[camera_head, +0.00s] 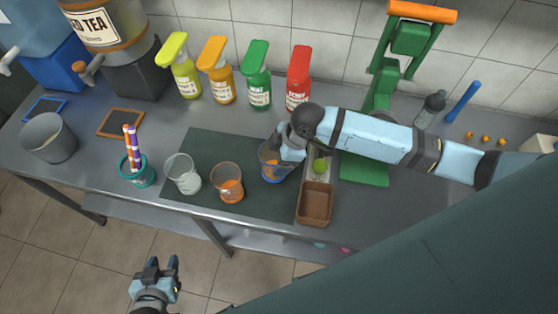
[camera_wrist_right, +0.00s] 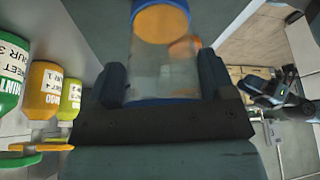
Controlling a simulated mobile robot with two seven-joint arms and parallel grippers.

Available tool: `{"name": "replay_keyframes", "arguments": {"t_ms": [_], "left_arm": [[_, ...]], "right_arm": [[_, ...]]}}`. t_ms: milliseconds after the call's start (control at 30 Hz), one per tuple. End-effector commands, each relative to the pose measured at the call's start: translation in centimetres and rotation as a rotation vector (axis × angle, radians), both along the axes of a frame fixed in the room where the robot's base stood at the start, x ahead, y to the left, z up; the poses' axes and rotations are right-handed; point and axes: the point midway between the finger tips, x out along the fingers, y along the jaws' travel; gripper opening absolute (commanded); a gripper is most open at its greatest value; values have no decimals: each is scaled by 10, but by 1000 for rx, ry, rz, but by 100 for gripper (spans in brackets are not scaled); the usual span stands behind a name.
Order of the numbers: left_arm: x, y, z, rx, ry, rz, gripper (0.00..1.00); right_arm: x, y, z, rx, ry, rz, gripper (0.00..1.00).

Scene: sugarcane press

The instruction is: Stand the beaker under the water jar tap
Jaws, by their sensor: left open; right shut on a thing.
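The water jar (camera_head: 30,25) is blue and stands on a blue block at the far left back, partly cut off. Its tap (camera_head: 8,58) shows at the picture's left edge. My right gripper (camera_head: 286,150) is shut on a clear beaker with a blue base (camera_head: 270,170), at the right part of the dark mat. The wrist view shows the beaker (camera_wrist_right: 162,65) between both fingers, with an orange patch at its far end. I cannot tell whether it touches the mat. My left gripper (camera_head: 155,268) is open and empty, over the floor in front of the table.
A clear glass (camera_head: 182,174) and an orange-bottomed glass (camera_head: 228,183) stand left of the held beaker. A teal cup with straws (camera_head: 138,168), a grey bin (camera_head: 48,138) and a tea dispenser (camera_head: 110,25) are further left. Syrup bottles (camera_head: 220,72) line the back. A brown tray (camera_head: 314,204) is close right.

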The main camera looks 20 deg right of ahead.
Motion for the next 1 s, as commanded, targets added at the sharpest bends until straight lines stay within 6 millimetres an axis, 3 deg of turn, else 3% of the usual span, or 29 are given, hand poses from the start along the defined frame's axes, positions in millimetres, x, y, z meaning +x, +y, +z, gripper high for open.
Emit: {"name": "replay_keyframes", "arguments": {"t_ms": [200,600,633,733,1000], "left_arm": [[1,0,3,0,-3,1,43],[1,0,3,0,-3,1,43],[1,0,2,0,-3,1,43],[1,0,2,0,-3,1,43],[1,0,2,1,-1,0,43]], "right_arm": [[-1,0,-31,1,3,-1,47],[0,0,-36,0,1,0,47],[0,0,-37,0,1,0,78],[0,0,-36,0,1,0,100],[0,0,-34,0,0,0,100]]}}
